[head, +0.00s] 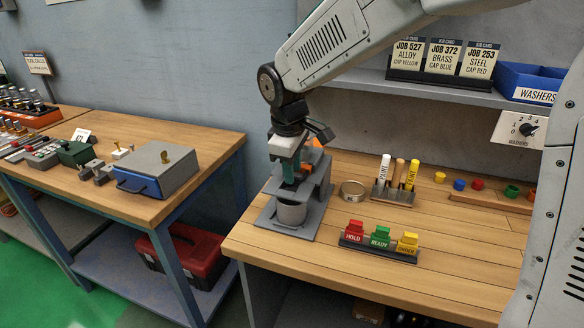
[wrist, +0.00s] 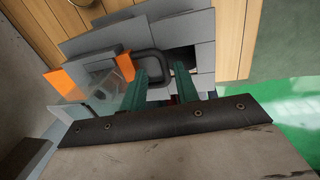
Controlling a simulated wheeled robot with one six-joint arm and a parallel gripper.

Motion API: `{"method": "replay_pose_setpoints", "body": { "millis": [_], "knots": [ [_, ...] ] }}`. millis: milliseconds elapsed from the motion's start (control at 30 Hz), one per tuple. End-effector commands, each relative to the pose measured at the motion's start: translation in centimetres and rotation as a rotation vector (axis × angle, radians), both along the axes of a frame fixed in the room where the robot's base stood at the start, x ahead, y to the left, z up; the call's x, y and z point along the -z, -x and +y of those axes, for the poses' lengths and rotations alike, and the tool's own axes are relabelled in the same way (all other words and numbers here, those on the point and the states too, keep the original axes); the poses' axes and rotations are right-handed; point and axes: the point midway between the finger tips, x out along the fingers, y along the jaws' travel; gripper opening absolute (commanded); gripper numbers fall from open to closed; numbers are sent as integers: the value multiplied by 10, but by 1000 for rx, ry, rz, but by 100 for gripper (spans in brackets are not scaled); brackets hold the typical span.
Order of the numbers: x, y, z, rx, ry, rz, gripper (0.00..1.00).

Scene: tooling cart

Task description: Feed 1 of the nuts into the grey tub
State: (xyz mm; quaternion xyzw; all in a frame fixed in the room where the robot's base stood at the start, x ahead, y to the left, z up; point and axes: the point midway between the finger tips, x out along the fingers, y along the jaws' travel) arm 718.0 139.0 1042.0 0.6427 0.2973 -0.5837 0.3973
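A grey dispenser stand (head: 318,190) with orange parts is at the left end of the near bench. The grey tub (head: 291,211) sits upright on its base, under the dispenser's head. My gripper (head: 290,178) points down at the dispenser, just above the tub. In the wrist view, my gripper's green fingers (wrist: 164,80) are apart, with a gap between them. A dark looped handle (wrist: 152,50) runs by the fingertips; I cannot tell whether they touch it. A clear hopper (wrist: 85,88) with orange edges is beside the fingers. I cannot make out any nuts, and the tub's inside is mostly hidden.
A ring (head: 353,190), a marker rack (head: 393,196) and a block with red, green and yellow tags (head: 379,251) stand right of the dispenser. Colored caps lie farther right. A blue washers bin (head: 530,82) is on the shelf. The bench's front is clear.

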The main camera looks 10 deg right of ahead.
Motion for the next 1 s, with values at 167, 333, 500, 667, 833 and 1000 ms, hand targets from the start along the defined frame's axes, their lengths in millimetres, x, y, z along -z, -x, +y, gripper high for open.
{"method": "replay_pose_setpoints", "body": {
  "millis": [167, 333, 500, 667, 833, 1000],
  "knots": [
    [-3, 1, 1, 0, 0, 1, 31],
    [-26, 4, 2, 1, -1, -1, 31],
    [-55, 7, 4, 1, -1, -2, 31],
    [-72, 10, 6, 1, 0, 0, 31],
    [-77, 10, 6, 1, 0, 1, 31],
    [-77, 10, 6, 1, 0, 1, 31]
  ]
}}
